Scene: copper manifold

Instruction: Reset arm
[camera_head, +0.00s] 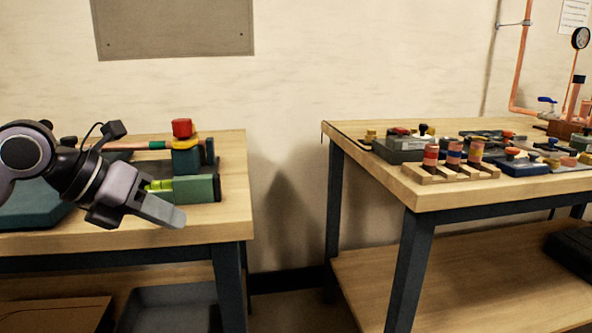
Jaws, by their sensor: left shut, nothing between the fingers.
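My left gripper (164,212) comes in from the left over the front of the left workbench (232,190). Its fingers are shut and hold nothing. It is in front of a green and dark teal fixture (198,189) with a yellow ring and a red block (182,128) on top. The gripper covers part of this fixture's lower left side, and I cannot tell whether they touch. My right gripper is not in view.
The right workbench (440,193) carries a wooden rack (452,174) with several coloured pieces, a grey-green box (402,149) and copper pipework with a gauge (580,38). A gap separates the benches. A grey bin (170,296) sits on the left bench's lower shelf.

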